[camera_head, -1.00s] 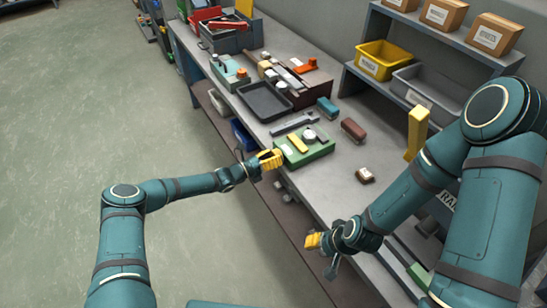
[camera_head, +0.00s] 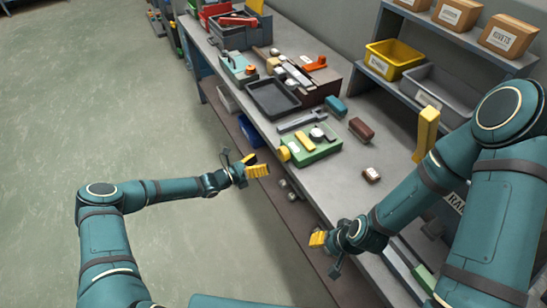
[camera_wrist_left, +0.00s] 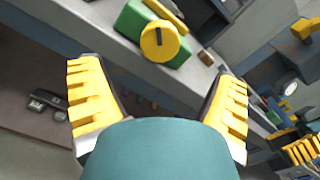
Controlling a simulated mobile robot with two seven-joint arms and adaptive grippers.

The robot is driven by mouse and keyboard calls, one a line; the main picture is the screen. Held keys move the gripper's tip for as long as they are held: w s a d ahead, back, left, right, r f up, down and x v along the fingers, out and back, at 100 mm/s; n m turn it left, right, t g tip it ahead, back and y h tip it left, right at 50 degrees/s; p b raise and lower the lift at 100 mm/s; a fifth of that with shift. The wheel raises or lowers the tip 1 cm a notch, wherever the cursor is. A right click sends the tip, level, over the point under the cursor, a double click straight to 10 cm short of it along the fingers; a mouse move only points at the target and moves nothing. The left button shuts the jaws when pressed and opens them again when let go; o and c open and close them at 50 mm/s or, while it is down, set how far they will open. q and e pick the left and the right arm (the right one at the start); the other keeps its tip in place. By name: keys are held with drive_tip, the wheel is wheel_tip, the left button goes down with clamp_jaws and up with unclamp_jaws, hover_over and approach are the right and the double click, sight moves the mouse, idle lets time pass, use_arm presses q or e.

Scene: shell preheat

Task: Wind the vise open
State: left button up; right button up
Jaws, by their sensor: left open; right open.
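A low green device (camera_head: 322,152), which looks like the vise, sits at the bench's front edge with a yellow bar and a round white part on top. Its round yellow knob (camera_head: 284,153) faces the aisle. In the left wrist view the knob (camera_wrist_left: 160,42) shows a dark slot and lies ahead, between the fingers. My left gripper (camera_head: 255,165) is open and empty, in the air off the bench edge, apart from the knob. My right gripper (camera_head: 319,239) is open, low by the front edge, nearer me. The vise jaws are too small to judge.
A grey wrench-like tool (camera_head: 302,121) and a dark tray (camera_head: 272,98) lie beyond the green device. Teal (camera_head: 336,107) and brown (camera_head: 361,130) blocks lie behind it. The aisle floor (camera_head: 110,110) is clear.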

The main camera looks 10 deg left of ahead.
sight(280, 154)
use_arm(q)
drive_tip(key=shift+v, duration=2.1)
drive_tip(key=shift+s+f, duration=0.1)
drive_tip(key=w+d+m, duration=0.2)
drive_tip(key=d, duration=0.1)
drive_tip(key=w+d+m+b, duration=0.1)
drive_tip(key=w+d+m, duration=0.1)
drive_tip(key=w+d, duration=0.1)
drive_tip(key=w+d+m+b, duration=0.1)
drive_tip(key=w+d+m, duration=0.1)
drive_tip(key=d, duration=0.2)
drive_tip(key=shift+w+d+r, duration=0.15)
drive_tip(key=shift+w+r, duration=0.1)
drive_tip(key=shift+w, duration=0.05)
drive_tip(key=c, duration=1.2)
